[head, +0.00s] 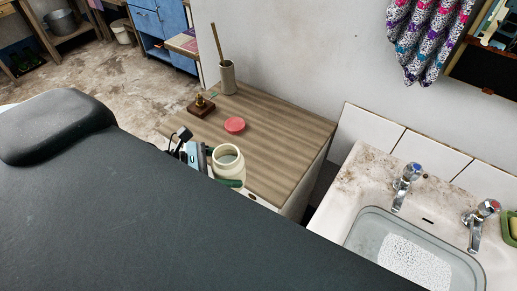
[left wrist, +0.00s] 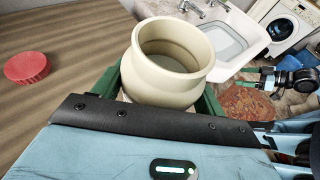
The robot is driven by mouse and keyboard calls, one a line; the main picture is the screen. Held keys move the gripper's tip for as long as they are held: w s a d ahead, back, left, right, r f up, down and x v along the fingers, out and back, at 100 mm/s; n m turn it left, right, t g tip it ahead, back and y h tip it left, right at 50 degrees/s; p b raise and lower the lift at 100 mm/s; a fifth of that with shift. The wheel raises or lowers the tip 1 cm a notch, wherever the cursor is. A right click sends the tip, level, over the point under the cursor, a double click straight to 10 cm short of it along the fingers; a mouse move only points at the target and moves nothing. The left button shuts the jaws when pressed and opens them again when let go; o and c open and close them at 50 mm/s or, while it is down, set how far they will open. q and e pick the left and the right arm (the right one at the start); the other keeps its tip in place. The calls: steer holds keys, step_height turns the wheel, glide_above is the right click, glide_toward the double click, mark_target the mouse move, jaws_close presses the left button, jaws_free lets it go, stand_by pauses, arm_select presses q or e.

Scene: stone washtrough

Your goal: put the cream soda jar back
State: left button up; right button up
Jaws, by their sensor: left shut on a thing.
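The cream soda jar (head: 228,165) is a cream-coloured, wide-mouthed jar with no lid on it. It is upright or nearly so at the front edge of the wooden counter in the head view. In the left wrist view the jar (left wrist: 170,75) fills the middle, with its open mouth showing. My left gripper (head: 229,182) is shut on the jar, with green fingers on both sides of it. I cannot tell whether the jar's base touches anything. A round red lid (head: 235,125) lies on the counter behind the jar; it also shows in the left wrist view (left wrist: 27,68).
The striped wooden counter (head: 285,137) also bears a brass item on a dark block (head: 201,107) and a grey cylinder (head: 228,78) with a stick in it. A stained sink (head: 352,196) with two taps and a basin stands to the right. The counter's right part is clear.

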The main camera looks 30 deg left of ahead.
arm_select(q)
steer(key=shift+r+m, duration=0.3)
arm_select(e)
steer(key=shift+w+d+r, duration=0.25)
steer(key=shift+w+d, duration=0.05)
steer(key=shift+w, duration=0.15)
arm_select(q)
steer(key=shift+w+a, duration=0.1)
steer(key=shift+w, duration=0.85)
steer(key=shift+w+a+f+b, duration=0.4)
steer(key=shift+w+f, duration=0.45)
steer(key=shift+w, duration=1.5)
steer(key=shift+w+a+f+b, duration=0.25)
steer(key=shift+w+f+b, duration=0.45)
steer(key=shift+w, duration=1.6)
steer(key=shift+w+a+f+b, duration=0.3)
steer(key=shift+w+f, duration=0.65)
steer(key=shift+w, duration=1.4)
arm_select(e)
steer(key=shift+g, duration=0.5)
steer(key=shift+s+a+f, duration=0.2)
steer(key=shift+s+f, duration=0.75)
steer(key=shift+f, duration=0.1)
steer(key=shift+s+a+f, duration=0.15)
steer(key=shift+s+f, duration=0.75)
steer(key=shift+f, duration=0.1)
arm_select(q)
steer(key=shift+f, duration=0.1)
